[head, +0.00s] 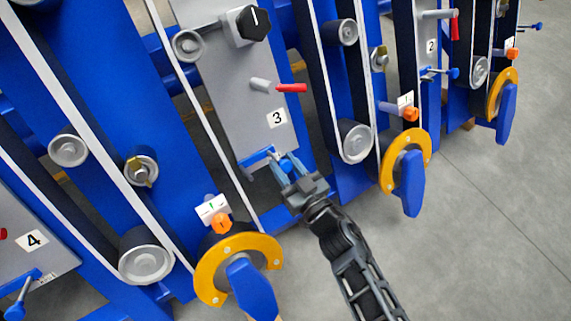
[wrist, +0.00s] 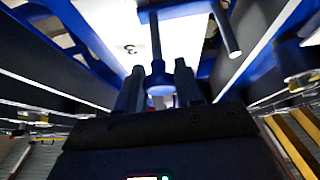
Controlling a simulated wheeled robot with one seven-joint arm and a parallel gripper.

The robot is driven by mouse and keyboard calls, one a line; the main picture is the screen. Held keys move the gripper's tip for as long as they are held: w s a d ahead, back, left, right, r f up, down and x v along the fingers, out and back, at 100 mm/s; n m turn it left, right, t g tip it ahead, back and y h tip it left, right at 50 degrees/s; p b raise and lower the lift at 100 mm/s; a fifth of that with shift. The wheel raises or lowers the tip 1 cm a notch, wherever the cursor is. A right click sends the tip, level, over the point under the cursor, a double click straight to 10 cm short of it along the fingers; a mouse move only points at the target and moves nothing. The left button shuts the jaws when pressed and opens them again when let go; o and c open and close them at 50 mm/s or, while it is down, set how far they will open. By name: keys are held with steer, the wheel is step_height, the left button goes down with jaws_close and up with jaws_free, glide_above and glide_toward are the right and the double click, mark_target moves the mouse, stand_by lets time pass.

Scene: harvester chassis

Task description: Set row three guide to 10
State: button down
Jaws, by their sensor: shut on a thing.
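The row three panel (head: 238,95) is a grey plate marked 3 in the head view. The row three guide (head: 256,158) is a blue piece at the panel's lower end, with a small blue handle. My gripper (head: 284,166) is at that handle, shut on it. In the wrist view, the guide's blue stem and round knob (wrist: 160,82) sit between the two dark fingers of my gripper (wrist: 160,92). No scale reading on the guide can be made out, and my fingers hide part of the handle in the head view.
A red-tipped lever (head: 290,88) and a black knob (head: 252,25) are higher on the panel. Yellow rings with blue levers (head: 250,287) (head: 412,185) stand on both sides. The row four panel (head: 35,240) is at left. Open grey floor lies at right.

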steer(key=shift+w+d+r+p, duration=0.15)
steer(key=shift+w+d+p, duration=0.25)
steer(key=shift+d+p, duration=0.3)
steer(key=shift+w+d, duration=0.15)
steer(key=c, duration=0.8)
jaws_free()
steer(key=p+v, duration=0.2)
steer(key=v, duration=0.5)
steer(key=shift+s+d, duration=0.25)
steer(key=shift+s, duration=0.1)
